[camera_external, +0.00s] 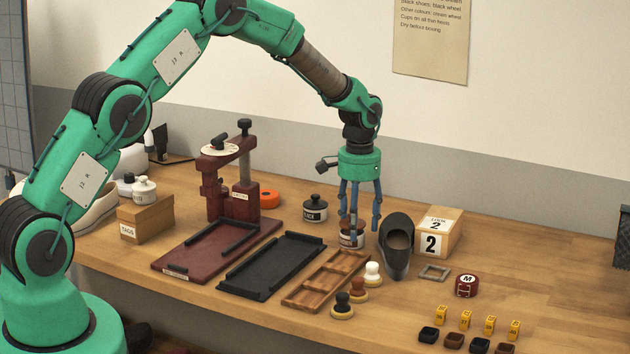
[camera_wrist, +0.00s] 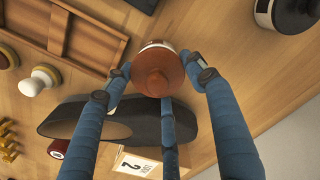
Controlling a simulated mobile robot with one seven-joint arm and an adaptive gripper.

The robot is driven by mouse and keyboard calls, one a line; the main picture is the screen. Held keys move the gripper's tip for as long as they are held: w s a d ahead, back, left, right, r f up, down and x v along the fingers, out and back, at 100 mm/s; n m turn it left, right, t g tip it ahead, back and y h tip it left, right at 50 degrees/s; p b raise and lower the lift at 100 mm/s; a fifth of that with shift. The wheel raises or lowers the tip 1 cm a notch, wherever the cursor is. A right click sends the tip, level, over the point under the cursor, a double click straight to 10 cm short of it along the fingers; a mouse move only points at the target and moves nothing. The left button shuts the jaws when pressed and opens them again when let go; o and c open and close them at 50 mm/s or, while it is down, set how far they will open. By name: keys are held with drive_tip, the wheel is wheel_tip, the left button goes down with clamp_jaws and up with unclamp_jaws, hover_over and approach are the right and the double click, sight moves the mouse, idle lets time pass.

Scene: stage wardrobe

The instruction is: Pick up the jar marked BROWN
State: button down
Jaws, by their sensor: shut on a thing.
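My gripper (camera_external: 352,225) points straight down over the table, its blue fingers closed around a small jar (camera_external: 351,241) with a pale label. In the wrist view the jar's brown lid with a round knob (camera_wrist: 157,72) sits between the fingertips of my gripper (camera_wrist: 160,75). The fingers partly hide the label, so I cannot read it fully. The jar is at or very near the table top; I cannot tell whether it touches. Another jar, with a black lid (camera_external: 314,208), stands to the left; it shows at the top right of the wrist view (camera_wrist: 290,14).
A black shoe (camera_external: 396,262) stands close to the right of the held jar, before a box marked 2 (camera_external: 448,235). A dark red press (camera_external: 225,190) stands left.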

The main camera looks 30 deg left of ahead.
drive_tip(key=s+a+r, duration=0.1)
drive_tip(key=s, duration=0.4)
drive_tip(key=s+a+r+p, duration=0.1)
drive_tip(key=s+a, duration=0.1)
drive_tip(key=s, duration=0.3)
drive_tip(key=s+a+r, duration=0.1)
drive_tip(key=s, duration=0.4)
drive_tip(key=shift+a, duration=0.3)
drive_tip(key=c, duration=0.5)
unclamp_jaws()
wheel_tip(320, 180, up, 12)
drive_tip(key=shift+f, duration=0.1)
idle(0.4)
drive_tip(key=c, duration=1.1)
